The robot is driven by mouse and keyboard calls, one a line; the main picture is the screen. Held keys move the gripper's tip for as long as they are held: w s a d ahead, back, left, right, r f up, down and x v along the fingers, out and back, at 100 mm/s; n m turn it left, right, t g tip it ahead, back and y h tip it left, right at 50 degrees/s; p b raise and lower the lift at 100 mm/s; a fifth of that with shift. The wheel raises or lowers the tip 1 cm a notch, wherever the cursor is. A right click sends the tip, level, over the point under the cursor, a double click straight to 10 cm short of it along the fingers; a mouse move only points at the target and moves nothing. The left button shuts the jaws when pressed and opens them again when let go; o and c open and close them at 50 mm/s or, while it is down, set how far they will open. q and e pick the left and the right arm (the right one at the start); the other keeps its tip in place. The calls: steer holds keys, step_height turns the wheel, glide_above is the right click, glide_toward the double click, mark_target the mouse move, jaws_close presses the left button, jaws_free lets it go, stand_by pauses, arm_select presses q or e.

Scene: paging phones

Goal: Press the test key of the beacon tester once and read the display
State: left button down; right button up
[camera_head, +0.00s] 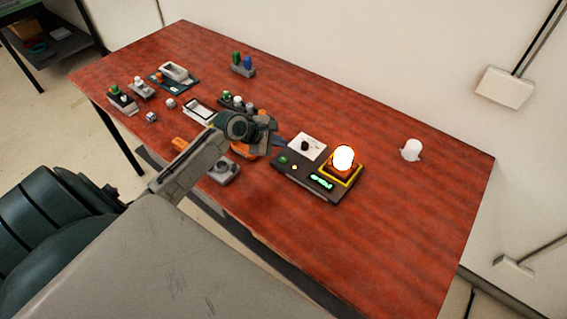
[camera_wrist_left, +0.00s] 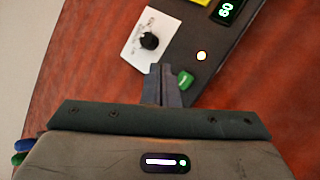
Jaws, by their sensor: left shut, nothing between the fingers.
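The beacon tester (camera_head: 318,193) is a dark box on the red-brown table. It has a white plate with a black knob (camera_wrist_left: 149,41), a green key (camera_wrist_left: 185,79), a small lit yellowish lamp (camera_wrist_left: 201,56) and a green lit display (camera_head: 321,182). The display is too small to read surely in the head view and is cut off in the wrist view (camera_wrist_left: 229,9). A glowing beacon (camera_head: 343,158) sits in its yellow-rimmed socket. My left gripper (camera_wrist_left: 164,75) is shut and empty, its tips right beside the green key; I cannot tell whether they touch it.
A white cylinder (camera_head: 411,150) stands to the right of the tester. The table's right end (camera_head: 440,200) is clear.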

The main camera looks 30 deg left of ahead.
mark_target(280, 160)
arm_select(q)
step_height(280, 160, down, 2)
steer(key=shift+f+b, duration=0.2)
steer(key=shift+b, duration=0.85)
steer(key=shift+f, duration=0.9)
arm_select(e)
steer(key=shift+d+f, duration=0.2)
steer(key=shift+f, duration=1.25)
steer(key=shift+a, duration=0.2)
steer(key=shift+d, duration=0.1)
arm_select(q)
steer(key=shift+f+p, duration=0.35)
steer(key=shift+p, duration=0.25)
steer(key=shift+f, duration=0.1)
arm_select(e)
steer(key=shift+d+r, duration=0.1)
steer(key=shift+r, duration=0.3)
